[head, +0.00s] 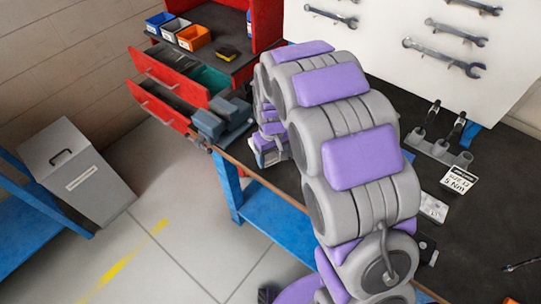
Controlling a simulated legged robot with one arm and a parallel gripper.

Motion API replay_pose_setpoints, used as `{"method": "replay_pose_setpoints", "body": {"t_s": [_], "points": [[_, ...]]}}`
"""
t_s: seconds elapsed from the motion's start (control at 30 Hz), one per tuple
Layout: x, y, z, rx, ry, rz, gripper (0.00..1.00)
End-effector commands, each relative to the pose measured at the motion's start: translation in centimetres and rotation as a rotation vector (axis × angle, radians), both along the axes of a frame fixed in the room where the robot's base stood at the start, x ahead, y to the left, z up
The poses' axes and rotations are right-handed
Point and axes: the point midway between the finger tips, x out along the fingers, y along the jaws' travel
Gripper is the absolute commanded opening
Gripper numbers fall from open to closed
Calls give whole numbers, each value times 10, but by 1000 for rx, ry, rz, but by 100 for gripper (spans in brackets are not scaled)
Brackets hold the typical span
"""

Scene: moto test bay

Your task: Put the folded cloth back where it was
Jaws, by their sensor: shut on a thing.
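No other folded cloth is clear in view.
A lower red drawer (158,107) is also open. Small blue, white and orange bins (194,38) and a yellow-black item (227,53) stand on the cabinet top. A grey bin (78,170) stands on the floor at left. The dark bench (478,225) holds a torque card (459,181).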

Motion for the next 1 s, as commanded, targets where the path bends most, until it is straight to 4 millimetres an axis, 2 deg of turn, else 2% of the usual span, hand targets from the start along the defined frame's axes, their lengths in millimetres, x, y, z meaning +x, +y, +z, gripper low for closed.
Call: {"method": "replay_pose_setpoints", "body": {"t_s": [0.1, 0.3, 0.43, 0.63, 0.97, 1.0], "points": [[17, 3, -2, 0, -1, 1, 37], [29, 4, -4, -1, 0, 2, 37], [29, 3, -12, -1, 4, 1, 37], [29, 1, -38, 1, 3, 1, 37], [29, 4, -39, -1, 0, 1, 37], [30, 4, -39, -1, 0, 1, 73]]}}
